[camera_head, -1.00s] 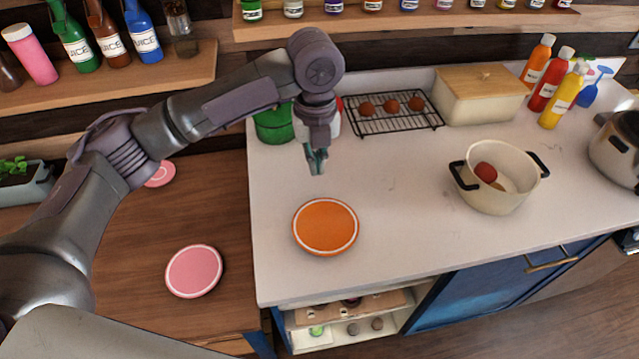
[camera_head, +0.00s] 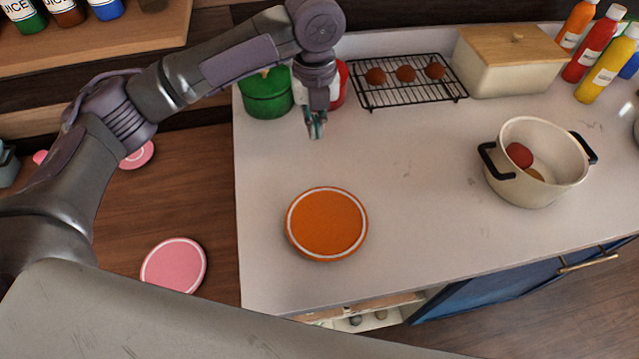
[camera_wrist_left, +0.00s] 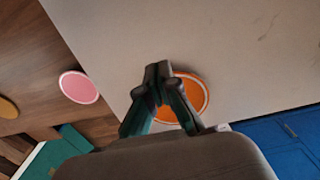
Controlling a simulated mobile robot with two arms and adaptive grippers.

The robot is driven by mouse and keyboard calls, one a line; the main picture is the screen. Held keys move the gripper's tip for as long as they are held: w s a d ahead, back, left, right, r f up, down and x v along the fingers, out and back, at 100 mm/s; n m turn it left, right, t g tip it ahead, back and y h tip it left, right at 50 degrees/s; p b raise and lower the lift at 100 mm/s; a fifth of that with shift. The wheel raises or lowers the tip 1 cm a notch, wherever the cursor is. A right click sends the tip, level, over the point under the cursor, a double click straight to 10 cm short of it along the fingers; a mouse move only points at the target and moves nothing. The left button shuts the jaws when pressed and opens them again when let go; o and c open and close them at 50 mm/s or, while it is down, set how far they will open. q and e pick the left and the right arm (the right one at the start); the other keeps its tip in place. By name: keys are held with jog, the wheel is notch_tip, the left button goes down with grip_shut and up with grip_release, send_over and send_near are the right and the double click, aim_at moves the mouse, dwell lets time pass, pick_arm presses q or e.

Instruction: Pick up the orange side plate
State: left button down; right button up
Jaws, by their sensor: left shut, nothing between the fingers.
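The orange side plate (camera_head: 327,224) with a pale ring lies flat on the white counter, near its front left part. In the left wrist view the orange plate (camera_wrist_left: 190,98) is partly hidden behind the fingers. My left gripper (camera_head: 316,130) is shut and empty. It hangs above the counter, behind the plate in the head view and apart from it. It also shows in the left wrist view (camera_wrist_left: 158,72). My right gripper is not in view.
A cream pot (camera_head: 540,190) stands to the right. A wire rack (camera_head: 420,97) with red-brown round items, a lidded box (camera_head: 508,72) and a green canister (camera_head: 266,100) stand behind. A pink plate (camera_head: 173,265) lies on the wooden surface at left. Counter around the orange plate is clear.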

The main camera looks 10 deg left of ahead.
aim_at(319, 187)
pick_arm(q)
notch_tip(319, 187, down, 12)
jog(key=shift+r+p, duration=0.1)
jog(key=shift+p, duration=0.5)
jog(key=s, duration=0.1)
jog(key=s+d+p, duration=0.1)
jog(key=s, duration=0.1)
jog(key=shift+d+r+p, duration=0.15)
jog(key=shift+p, duration=0.15)
jog(key=shift+s+d, duration=0.1)
jog(key=shift+s, duration=0.25)
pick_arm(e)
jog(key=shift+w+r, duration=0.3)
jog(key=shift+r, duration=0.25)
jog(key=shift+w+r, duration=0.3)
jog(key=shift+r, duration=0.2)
